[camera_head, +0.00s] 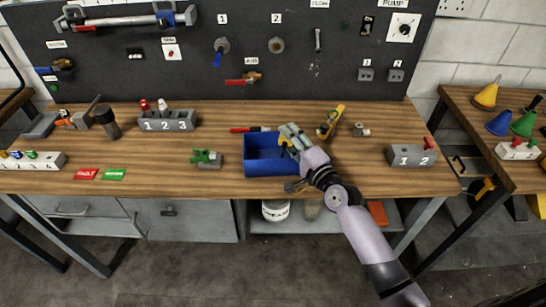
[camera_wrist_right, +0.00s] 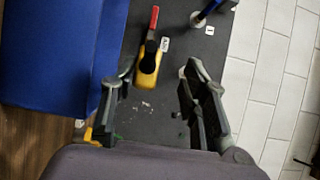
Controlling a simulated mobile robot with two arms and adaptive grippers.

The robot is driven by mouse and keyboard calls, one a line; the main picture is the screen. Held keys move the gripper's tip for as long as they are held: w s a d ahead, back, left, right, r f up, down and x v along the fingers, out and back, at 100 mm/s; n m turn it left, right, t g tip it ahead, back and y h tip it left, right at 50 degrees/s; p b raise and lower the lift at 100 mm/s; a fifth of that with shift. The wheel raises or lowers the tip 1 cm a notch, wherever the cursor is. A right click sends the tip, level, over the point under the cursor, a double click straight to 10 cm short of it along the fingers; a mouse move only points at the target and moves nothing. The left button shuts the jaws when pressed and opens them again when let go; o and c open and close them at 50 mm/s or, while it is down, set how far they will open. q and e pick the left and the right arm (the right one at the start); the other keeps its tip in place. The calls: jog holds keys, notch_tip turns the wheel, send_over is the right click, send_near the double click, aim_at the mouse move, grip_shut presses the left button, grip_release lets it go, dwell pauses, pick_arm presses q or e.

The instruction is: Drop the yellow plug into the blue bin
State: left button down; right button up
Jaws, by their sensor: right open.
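The blue bin (camera_head: 270,168) stands on the wooden bench near its front edge, open at the top; its blue wall fills the upper left of the right wrist view (camera_wrist_right: 50,60). My right gripper (camera_head: 289,136) is over the bin's right side, with its fingers (camera_wrist_right: 155,105) spread apart and nothing seen between them. I cannot pick out the yellow plug for certain. A yellow elongated item (camera_head: 331,120) lies on the bench right of the gripper. The bin's floor is partly hidden. My left gripper is not in view.
A grey block (camera_head: 408,155) marked 1 and 2 stands at the bench's right. A green item (camera_head: 206,158) is left of the bin. A grey block (camera_head: 166,121) marked 1 to 3 is farther left. A dark pegboard (camera_head: 230,85) rises behind.

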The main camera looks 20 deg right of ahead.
jog(key=v, duration=0.7)
jog(key=shift+s, duration=0.35)
jog(key=shift+d, duration=0.1)
